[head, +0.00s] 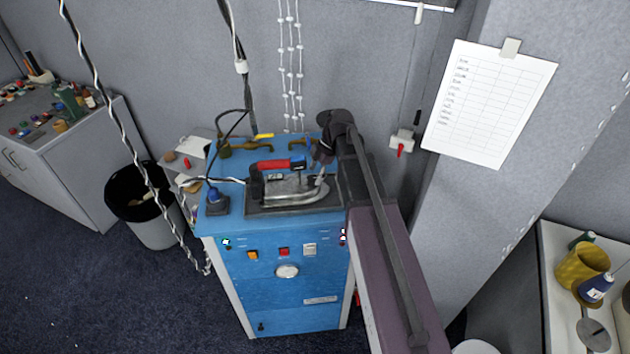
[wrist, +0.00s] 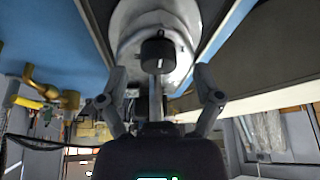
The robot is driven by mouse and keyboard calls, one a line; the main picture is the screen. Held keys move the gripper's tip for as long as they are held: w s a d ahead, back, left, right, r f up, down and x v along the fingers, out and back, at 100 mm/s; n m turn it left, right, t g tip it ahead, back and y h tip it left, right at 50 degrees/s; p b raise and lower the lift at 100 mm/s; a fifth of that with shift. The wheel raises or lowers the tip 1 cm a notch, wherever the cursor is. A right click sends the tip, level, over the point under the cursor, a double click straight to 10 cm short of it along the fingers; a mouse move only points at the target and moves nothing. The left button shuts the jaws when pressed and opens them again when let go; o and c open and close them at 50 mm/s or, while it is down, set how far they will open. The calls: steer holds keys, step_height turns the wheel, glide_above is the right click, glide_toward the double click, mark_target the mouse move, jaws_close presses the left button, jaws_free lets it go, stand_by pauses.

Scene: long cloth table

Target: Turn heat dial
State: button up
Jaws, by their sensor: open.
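An iron (head: 292,188) with a red handle (head: 272,165) lies on a dark rest on top of the blue cabinet (head: 270,315). In the wrist view a black round knob (wrist: 157,52), which looks like the heat dial, stands on a pale stem in front of the iron's metal body (wrist: 127,32). My gripper (head: 319,178) is over the front end of the iron. In the wrist view its two fingers (wrist: 160,76) are spread, one on each side of the stem line and apart from the knob. The dial is too small to make out in the head view.
A round white gauge (head: 287,271) and small switches sit on the cabinet front. Brass pipe fittings (head: 245,147) stand behind the iron, also in the wrist view (wrist: 42,90). A twisted cable (head: 120,120) hangs at left beside a black-lined bin (head: 155,232).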

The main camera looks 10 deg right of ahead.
steer(key=shift+a+f+b, duration=0.2)
steer(key=shift+f+b, duration=0.1)
steer(key=shift+f, duration=0.2)
steer(key=c, duration=1.1)
steer(key=shift+d, duration=0.15)
steer(key=shift+c, duration=0.2)
steer(key=shift+s, duration=0.1)
